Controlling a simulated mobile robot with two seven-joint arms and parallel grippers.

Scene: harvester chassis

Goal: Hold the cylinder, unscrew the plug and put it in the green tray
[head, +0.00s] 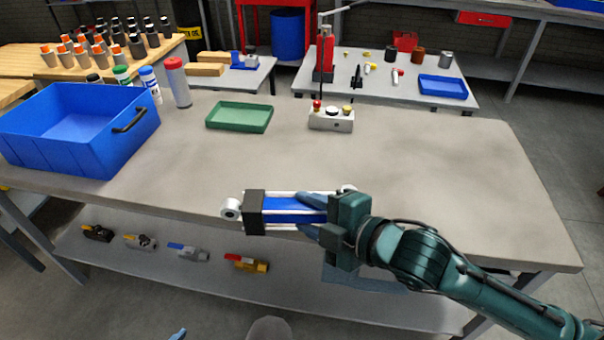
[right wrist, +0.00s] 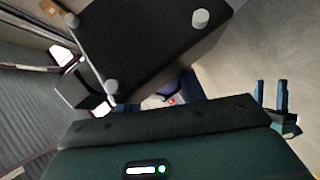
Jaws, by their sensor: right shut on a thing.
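The cylinder (head: 286,204) has a blue body, black end blocks, metal tie rods and a white eye at its left end. It lies lengthwise left to right near the table's front edge. My right gripper (head: 306,215) is shut on its blue body from the right. In the right wrist view, a black end block (right wrist: 150,45) with rod ends fills the top. I cannot make out the plug. The green tray (head: 240,117) is empty, farther back on the table. My left gripper (right wrist: 270,96) shows open and empty in the right wrist view; only a blue tip shows in the head view.
A blue bin (head: 82,135) stands at the left of the table, with several bottles (head: 176,82) behind it. A control box (head: 331,119) stands right of the tray. Several valves (head: 246,262) lie on the lower shelf. The table's right side is clear.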

